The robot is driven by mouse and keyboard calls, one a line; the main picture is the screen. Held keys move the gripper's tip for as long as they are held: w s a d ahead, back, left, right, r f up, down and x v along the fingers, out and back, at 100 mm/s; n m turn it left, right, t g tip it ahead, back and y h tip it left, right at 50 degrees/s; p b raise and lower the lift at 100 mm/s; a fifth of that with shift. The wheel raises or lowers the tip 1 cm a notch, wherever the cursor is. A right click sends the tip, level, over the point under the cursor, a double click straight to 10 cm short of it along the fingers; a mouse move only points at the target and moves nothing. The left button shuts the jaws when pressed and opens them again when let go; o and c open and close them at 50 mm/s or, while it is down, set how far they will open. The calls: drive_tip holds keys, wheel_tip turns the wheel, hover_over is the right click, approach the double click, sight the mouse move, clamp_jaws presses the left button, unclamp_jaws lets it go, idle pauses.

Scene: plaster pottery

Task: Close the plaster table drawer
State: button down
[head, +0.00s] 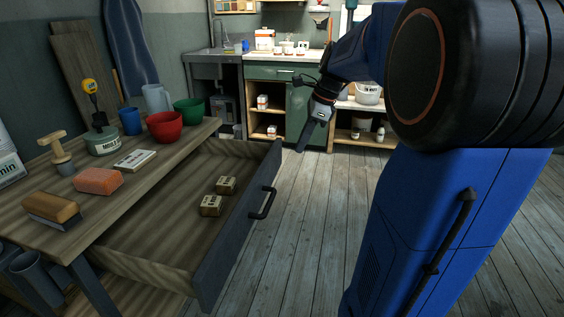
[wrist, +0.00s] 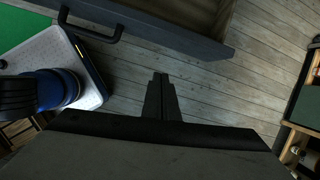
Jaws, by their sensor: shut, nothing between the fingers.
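The plaster table (head: 147,184) stands at the left in the head view. Its drawer (head: 165,225) is pulled well out toward the right, with two small boxes (head: 218,196) inside. The dark drawer front (head: 240,230) bears a black bar handle (head: 264,203). In the wrist view the drawer front (wrist: 185,32) and handle (wrist: 90,33) show at the top. My gripper (head: 304,146) is shut and empty, beyond the drawer front's far end in the head view. In the wrist view its fingertips (wrist: 160,76) point toward the drawer front with a gap of floor between.
The plank floor (head: 300,230) right of the drawer is clear.

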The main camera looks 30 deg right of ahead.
drive_tip(key=w+a+f+m, duration=0.2)
drive_tip(key=w+f, duration=0.5)
drive_tip(key=f, duration=0.2)
drive_tip(key=shift+a, duration=0.35)
drive_tip(key=shift+f, duration=0.1)
idle(0.4)
hover_over(210, 166)
drive_tip(key=shift+s+d, duration=0.35)
drive_tip(key=shift+d, duration=0.1)
drive_tip(key=shift+w+a, duration=0.45)
drive_tip(key=shift+w+a+r, duration=0.1)
drive_tip(key=shift+r, duration=0.1)
